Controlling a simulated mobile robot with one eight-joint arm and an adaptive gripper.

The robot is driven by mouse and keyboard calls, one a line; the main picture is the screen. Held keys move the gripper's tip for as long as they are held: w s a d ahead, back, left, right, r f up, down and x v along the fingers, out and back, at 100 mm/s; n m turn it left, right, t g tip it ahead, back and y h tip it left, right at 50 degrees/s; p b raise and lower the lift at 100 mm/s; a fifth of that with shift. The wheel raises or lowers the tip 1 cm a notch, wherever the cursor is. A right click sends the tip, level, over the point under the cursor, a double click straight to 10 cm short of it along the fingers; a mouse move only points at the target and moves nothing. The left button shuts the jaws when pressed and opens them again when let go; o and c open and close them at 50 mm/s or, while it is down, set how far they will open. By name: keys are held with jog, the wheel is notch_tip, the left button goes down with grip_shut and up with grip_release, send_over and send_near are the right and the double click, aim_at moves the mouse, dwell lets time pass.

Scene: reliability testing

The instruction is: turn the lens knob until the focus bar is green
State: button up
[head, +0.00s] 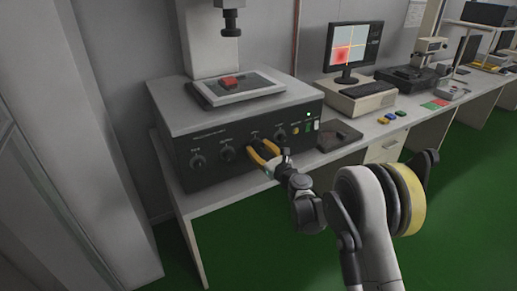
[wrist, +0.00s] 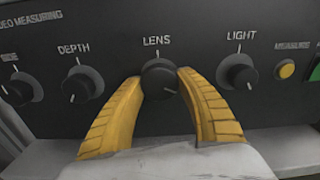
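The black lens knob (wrist: 160,77) is on the dark front panel, under the word LENS, between the depth and light knobs. My gripper (wrist: 161,75) reaches it from the front. Its two yellow fingers are closed in on the knob's left and right sides and appear to touch it. In the head view my gripper (head: 256,150) is at the panel and hides most of that knob. The monitor (head: 350,52) shows a blurry red patch with yellow cross lines. I cannot make out a focus bar on it.
The depth knob (wrist: 82,84) and light knob (wrist: 238,72) flank my fingers, with a yellow button (wrist: 286,70) farther right. The measuring machine (head: 185,125) stands on a white bench (head: 215,188), with a red piece (head: 229,82) on its stage. Open green floor lies in front.

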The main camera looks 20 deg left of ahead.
jog(key=shift+n, duration=0.3)
jog(key=n, duration=0.5)
jog(key=shift+n, duration=0.3)
jog(key=n, duration=1.1)
jog(key=shift+w+d+r+n, duration=0.1)
jog(key=shift+r+n, duration=0.05)
jog(key=shift+n, duration=0.25)
jog(key=n, duration=0.5)
jog(key=shift+n, duration=0.4)
jog(key=o, duration=1.2)
